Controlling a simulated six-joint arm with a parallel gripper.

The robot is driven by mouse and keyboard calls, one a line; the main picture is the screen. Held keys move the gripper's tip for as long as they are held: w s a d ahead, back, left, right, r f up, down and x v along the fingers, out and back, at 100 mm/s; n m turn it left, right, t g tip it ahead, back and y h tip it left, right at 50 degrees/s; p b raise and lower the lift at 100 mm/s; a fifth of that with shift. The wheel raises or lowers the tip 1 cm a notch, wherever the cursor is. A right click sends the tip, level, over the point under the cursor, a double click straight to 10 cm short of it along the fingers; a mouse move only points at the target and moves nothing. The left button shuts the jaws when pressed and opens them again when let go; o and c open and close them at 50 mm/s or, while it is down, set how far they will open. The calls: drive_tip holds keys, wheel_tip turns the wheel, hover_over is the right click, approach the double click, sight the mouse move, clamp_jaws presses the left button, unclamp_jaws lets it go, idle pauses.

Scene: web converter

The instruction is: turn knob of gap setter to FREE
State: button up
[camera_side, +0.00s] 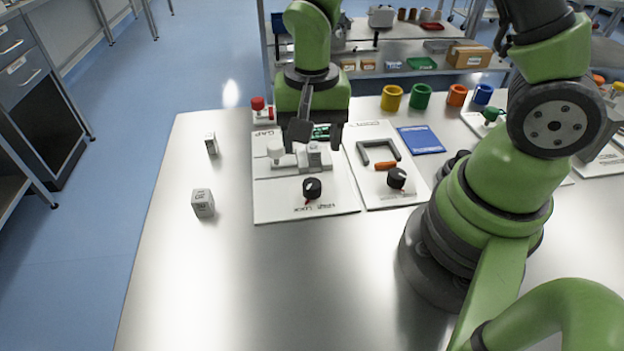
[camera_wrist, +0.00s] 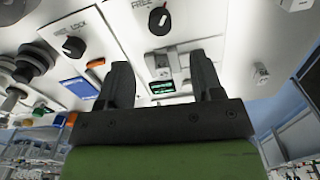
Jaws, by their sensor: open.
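The gap setter is a white board (camera_side: 275,205) marked GAP, with a grey and white block (camera_side: 315,157) and a small green display on it. Its black round knob (camera_side: 312,187) stands near the front edge, with a red mark at its lower left and lettering beside it. In the wrist view, the knob (camera_wrist: 158,20) is at the top, next to the word FREE; its exact setting is unclear. My gripper (camera_side: 318,135) is open and empty above the rear of the board, behind the knob and apart from it. Its fingers (camera_wrist: 160,70) frame the display in the wrist view.
A second board (camera_side: 375,201) to the right has another black knob (camera_side: 397,178), a dark U-shaped handle (camera_side: 378,150) and an orange piece. A red knob (camera_side: 258,103) stands behind the gap setter. Small boxes (camera_side: 203,203) stand left. The table front is clear.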

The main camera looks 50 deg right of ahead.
sight(312, 184)
wheel_tip(312, 184, down, 10)
drive_tip(key=shift+r, duration=0.25)
idle(0.3)
drive_tip(key=c, duration=0.9)
